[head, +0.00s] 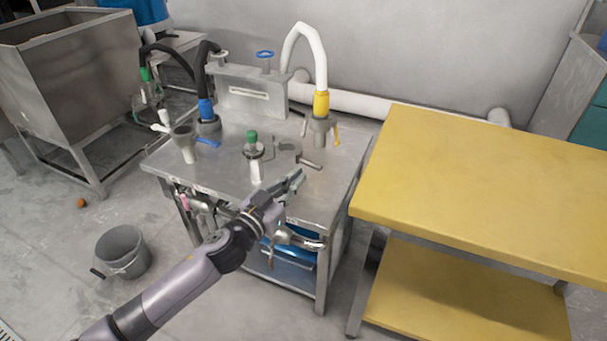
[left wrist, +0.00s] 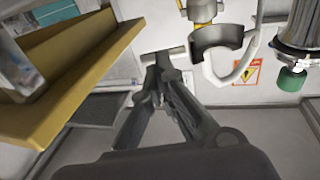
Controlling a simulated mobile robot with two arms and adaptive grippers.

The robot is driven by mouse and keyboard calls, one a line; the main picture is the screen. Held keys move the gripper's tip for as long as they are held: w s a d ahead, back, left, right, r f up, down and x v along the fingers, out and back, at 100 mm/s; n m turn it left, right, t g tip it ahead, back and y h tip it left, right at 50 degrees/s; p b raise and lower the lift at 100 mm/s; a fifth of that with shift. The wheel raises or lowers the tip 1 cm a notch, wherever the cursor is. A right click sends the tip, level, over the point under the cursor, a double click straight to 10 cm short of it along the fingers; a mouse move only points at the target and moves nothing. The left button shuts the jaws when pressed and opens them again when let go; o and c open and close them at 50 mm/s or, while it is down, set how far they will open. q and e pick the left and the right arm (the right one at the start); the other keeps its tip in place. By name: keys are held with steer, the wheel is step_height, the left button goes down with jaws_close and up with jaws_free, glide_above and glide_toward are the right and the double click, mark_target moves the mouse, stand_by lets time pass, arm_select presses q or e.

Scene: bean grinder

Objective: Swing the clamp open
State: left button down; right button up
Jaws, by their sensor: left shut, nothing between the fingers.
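A grey metal clamp (head: 288,147) with a curved, ring-like part and a short handle (head: 311,163) is on the steel workbench, right of a green-capped fitting (head: 252,143). In the left wrist view a dark half-ring (left wrist: 217,42) with a pale curved arm beside it shows right of my fingers. My left gripper (head: 298,178) is over the front right part of the bench, in front of the handle. Its fingertips (left wrist: 163,62) are together and empty, near a pale flat end piece. Whether they touch it I cannot tell. My right gripper is out of view.
The steel workbench (head: 222,170) carries hoses with blue and yellow collars (head: 321,103) and a grey funnel (head: 184,140). A yellow table (head: 480,180) stands close on the right. A grey bucket (head: 123,252) is on the floor at left.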

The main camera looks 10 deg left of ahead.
mark_target(312, 167)
arm_select(q)
steer(key=shift+x, duration=1.45)
steer(key=shift+w+d+n+t+y, duration=0.3)
steer(key=shift+w+d+n+y, duration=0.15)
steer(key=shift+y, duration=0.35)
steer(key=shift+w+d+n+y, duration=0.35)
steer(key=shift+w+n+y, duration=0.05)
steer(key=shift+n+y, duration=0.2)
steer(key=shift+t, duration=0.3)
steer(key=shift+a, duration=0.1)
